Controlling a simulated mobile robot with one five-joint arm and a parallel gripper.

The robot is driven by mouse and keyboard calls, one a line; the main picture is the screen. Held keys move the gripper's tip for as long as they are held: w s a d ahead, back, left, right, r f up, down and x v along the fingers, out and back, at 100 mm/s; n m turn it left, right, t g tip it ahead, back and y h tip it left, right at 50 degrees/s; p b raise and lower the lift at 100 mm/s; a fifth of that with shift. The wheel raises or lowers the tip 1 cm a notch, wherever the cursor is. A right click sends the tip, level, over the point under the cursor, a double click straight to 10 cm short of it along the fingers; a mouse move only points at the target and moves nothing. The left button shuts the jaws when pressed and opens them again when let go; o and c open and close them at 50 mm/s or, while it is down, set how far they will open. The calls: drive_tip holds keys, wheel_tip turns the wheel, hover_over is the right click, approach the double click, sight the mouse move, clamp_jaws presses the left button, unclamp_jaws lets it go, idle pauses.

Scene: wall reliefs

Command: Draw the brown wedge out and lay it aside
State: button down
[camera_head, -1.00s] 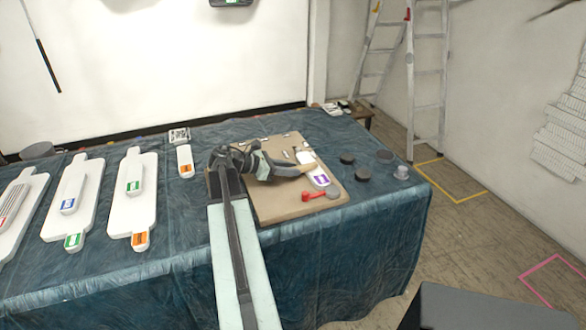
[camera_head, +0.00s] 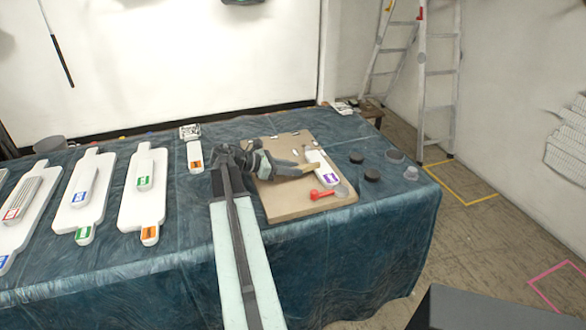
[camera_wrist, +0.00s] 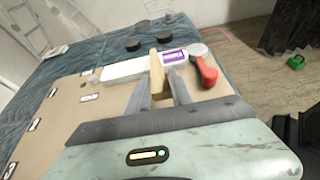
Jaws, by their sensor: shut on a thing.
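The brown wedge (camera_wrist: 155,70) is a narrow tan piece between my fingertips in the wrist view. My gripper (camera_wrist: 160,82) is shut on it; its fingers also show in the head view (camera_head: 304,169). The wedge crosses in front of a white block (camera_wrist: 125,70) with a purple label (camera_wrist: 174,56). I cannot tell whether the wedge touches the block. In the head view the wedge (camera_head: 313,156) is small and partly hidden by my gripper.
A brown board (camera_head: 285,203) lies under the block on a blue-clothed table. A red-handled tool (camera_head: 322,194) lies near its right edge. Dark round pieces (camera_head: 372,174) stand to the right. White paddle-shaped boards (camera_head: 143,205) lie left. Bare cloth lies in front of the board.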

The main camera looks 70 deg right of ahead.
wheel_tip(320, 180, up, 5)
drive_tip(key=p, duration=0.5)
drive_tip(key=shift+r, duration=0.1)
drive_tip(key=shift+s, duration=0.1)
idle(0.3)
